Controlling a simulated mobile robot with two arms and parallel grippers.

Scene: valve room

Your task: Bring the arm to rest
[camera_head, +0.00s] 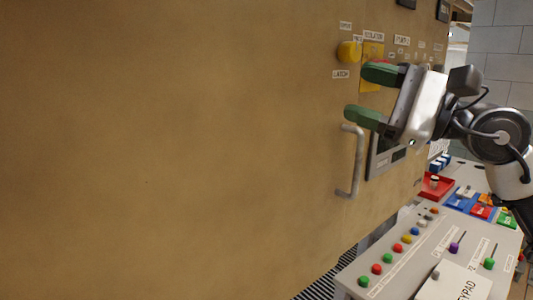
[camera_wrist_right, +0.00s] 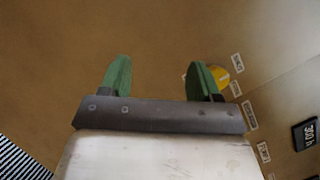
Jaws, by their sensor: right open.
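My right gripper (camera_head: 362,93) is open and empty, with two green fingers pointing left toward the brown panel. In the head view it is between the yellow knob (camera_head: 348,52) and the metal door handle (camera_head: 357,165). The yellow knob (camera_wrist_right: 220,76) there is partly hidden behind the right finger. I cannot tell how far the fingertips are from the panel. My left gripper is not in view.
The large brown panel (camera_head: 170,150) fills the left. A grey console (camera_head: 405,255) with coloured buttons and levers stands low at right. A striped floor strip (camera_wrist_right: 18,163) shows at lower left.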

